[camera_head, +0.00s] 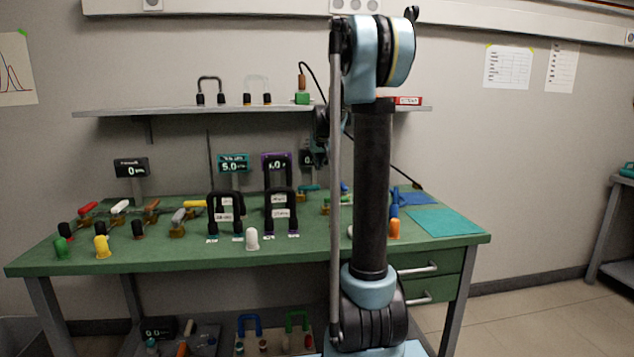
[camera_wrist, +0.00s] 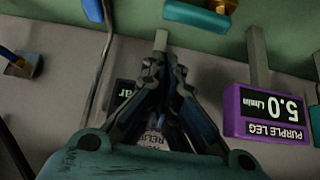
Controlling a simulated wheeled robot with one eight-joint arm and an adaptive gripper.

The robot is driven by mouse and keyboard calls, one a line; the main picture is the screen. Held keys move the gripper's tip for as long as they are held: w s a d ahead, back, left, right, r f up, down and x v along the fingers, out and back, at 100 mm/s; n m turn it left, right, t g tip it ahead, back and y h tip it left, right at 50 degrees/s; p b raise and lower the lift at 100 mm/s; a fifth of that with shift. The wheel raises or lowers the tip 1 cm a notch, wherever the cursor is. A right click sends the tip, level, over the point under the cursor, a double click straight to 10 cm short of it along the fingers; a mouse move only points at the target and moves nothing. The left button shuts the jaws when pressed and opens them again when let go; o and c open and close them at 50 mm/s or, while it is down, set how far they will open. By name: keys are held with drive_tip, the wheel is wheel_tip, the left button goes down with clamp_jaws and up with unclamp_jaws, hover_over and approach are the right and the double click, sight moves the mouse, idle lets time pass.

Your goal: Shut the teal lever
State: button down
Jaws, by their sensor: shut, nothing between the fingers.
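A teal bar (camera_wrist: 199,14), which looks like the teal lever, lies at the top edge of the wrist view beside a brass-coloured fitting. It is partly cut off, so its full position is unclear. In the head view a small teal piece (camera_head: 309,187) shows on the bench just left of my arm. I cannot tell if it is the same part. My gripper (camera_wrist: 161,42) is shut and empty, with its fingertips apart from the teal bar in the picture. In the head view my arm hides much of the gripper and the bench behind it.
A purple display (camera_wrist: 270,113) reading 5.0 stands right of my fingers, and a dark display is partly hidden behind them. The green bench (camera_head: 180,258) carries several valves and dark U-shaped tubes. A shelf (camera_head: 180,112) runs above it. A teal mat (camera_head: 445,222) lies at right.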

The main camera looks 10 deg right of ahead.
sight(309, 189)
drive_tip(key=shift+w, duration=0.8)
drive_tip(key=x, duration=1)
drive_tip(key=shift+w, duration=0.1)
drive_tip(key=shift+s, duration=2.1)
drive_tip(key=shift+d, duration=0.15)
